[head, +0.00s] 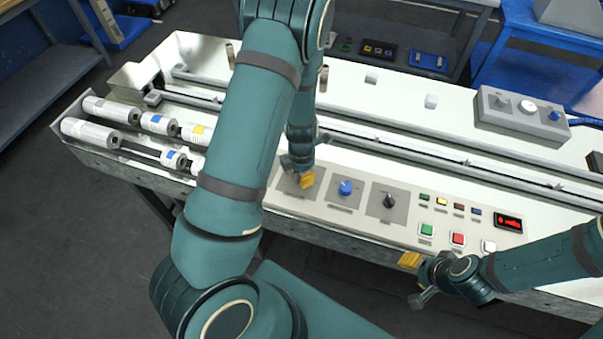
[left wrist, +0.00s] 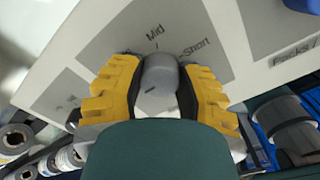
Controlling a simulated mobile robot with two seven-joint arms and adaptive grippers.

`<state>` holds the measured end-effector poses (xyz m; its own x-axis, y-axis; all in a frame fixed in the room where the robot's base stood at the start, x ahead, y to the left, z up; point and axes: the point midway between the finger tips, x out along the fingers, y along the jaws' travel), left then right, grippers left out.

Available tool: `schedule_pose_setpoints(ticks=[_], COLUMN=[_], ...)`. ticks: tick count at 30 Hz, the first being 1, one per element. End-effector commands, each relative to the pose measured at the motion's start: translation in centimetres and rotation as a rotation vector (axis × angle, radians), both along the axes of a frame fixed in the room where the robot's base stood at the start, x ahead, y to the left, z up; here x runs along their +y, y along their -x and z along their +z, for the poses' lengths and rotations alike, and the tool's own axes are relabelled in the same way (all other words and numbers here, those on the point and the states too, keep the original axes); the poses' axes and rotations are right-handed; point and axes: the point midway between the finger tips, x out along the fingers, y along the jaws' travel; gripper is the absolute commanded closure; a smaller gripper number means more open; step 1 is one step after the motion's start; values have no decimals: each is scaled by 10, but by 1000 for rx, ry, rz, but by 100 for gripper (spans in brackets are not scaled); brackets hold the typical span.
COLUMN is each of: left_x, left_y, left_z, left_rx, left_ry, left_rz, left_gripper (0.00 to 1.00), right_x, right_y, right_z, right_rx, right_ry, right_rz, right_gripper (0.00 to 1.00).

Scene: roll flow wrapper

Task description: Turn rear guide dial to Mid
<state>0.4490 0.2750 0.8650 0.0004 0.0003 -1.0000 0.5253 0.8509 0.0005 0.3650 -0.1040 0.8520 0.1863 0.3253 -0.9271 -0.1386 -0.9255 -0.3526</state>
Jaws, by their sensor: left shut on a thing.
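In the left wrist view my left gripper (left wrist: 160,88) is shut on a grey dial (left wrist: 160,72), with one orange finger on each side of it. The panel around the dial carries the printed words Mid (left wrist: 155,33) and Short (left wrist: 194,48). Mid lies just beyond the dial's top, with a small tick mark below it. The fingers hide part of the dial face, and I cannot tell its exact setting. In the head view my left gripper (head: 306,180) is on the leftmost plate of the control panel. My right gripper (head: 410,261) hangs at the panel's front edge, apart from the knobs.
A blue knob (head: 346,187) and a black knob (head: 390,201) stand just right of the left gripper. Farther right are green (head: 427,230), red (head: 458,239) and white buttons and a red display (head: 508,221). Rolls (head: 90,133) lie at the machine's left end.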

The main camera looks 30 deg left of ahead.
Motion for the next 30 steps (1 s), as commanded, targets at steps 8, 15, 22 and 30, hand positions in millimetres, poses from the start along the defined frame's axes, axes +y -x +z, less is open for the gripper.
schedule_pose_setpoints(ticks=[8, 15, 22, 30], left_x=[0, 0, 0, 0], left_y=[0, 0, 0, 1], left_z=[0, 0, 0, 0], left_rx=[0, 0, 1, 2], left_ry=[0, 0, -1, 0], left_rz=[-79, -257, -476, -732], left_gripper=[100, 100, 100, 100], right_x=[0, 0, 0, 0], right_y=[0, 0, 0, 0], right_z=[2, 4, 6, 7], right_rx=[0, 0, 0, 0], right_ry=[0, -1, -1, -1], right_rz=[0, 0, 0, 0], right_gripper=[53, 53, 53, 53])
